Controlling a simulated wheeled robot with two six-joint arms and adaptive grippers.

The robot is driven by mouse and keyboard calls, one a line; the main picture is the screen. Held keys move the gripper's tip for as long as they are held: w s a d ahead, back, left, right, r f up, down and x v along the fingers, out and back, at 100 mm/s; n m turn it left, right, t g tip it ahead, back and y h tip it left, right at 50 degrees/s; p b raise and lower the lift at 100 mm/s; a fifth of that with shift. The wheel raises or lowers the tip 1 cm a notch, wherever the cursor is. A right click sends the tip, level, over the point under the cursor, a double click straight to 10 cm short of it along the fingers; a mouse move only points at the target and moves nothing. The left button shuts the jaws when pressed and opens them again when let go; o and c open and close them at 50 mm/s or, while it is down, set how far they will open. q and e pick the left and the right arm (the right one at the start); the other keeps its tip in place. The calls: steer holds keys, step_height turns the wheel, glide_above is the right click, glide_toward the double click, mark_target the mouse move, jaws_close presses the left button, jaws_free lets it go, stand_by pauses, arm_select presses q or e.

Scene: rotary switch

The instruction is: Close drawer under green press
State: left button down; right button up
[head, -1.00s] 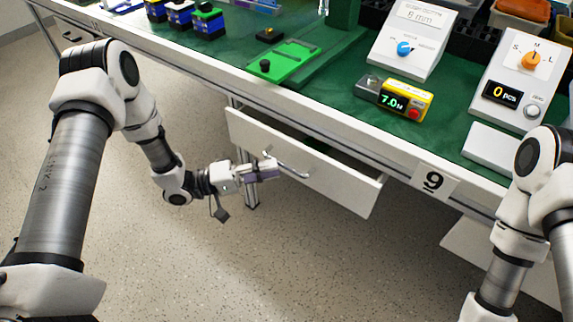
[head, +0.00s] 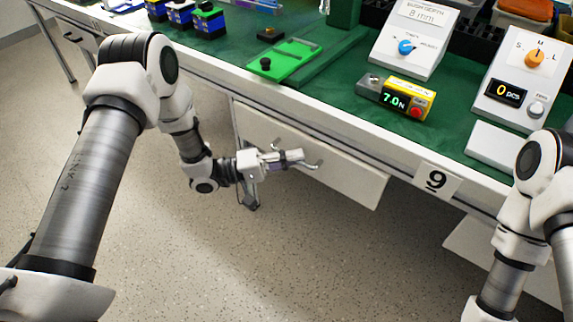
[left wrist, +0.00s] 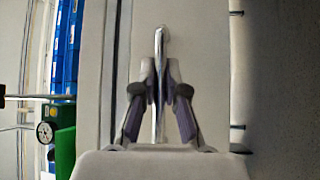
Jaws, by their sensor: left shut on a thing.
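The white drawer (head: 350,182) hangs under the workbench below the green press (head: 286,60). In the head view its front sits close under the table edge, and no open interior shows. I cannot tell whether it is fully flush. My left gripper (head: 298,159) is at the drawer front, shut on the metal handle (head: 316,166). In the left wrist view the fingers (left wrist: 160,92) close around the handle bar (left wrist: 161,42), against the pale drawer front (left wrist: 195,50). My right arm shows at the right edge, but its gripper is out of view.
Another white drawer front (head: 492,255) is at lower right, partly behind my right arm. The speckled floor (head: 290,270) in front is clear.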

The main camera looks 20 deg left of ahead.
arm_select(q)
steer(key=shift+w+d, duration=0.1)
steer(key=shift+w, duration=0.35)
steer(key=c, duration=1.5)
jaws_free()
steer(key=shift+w+d, duration=0.1)
steer(key=v, duration=1.2)
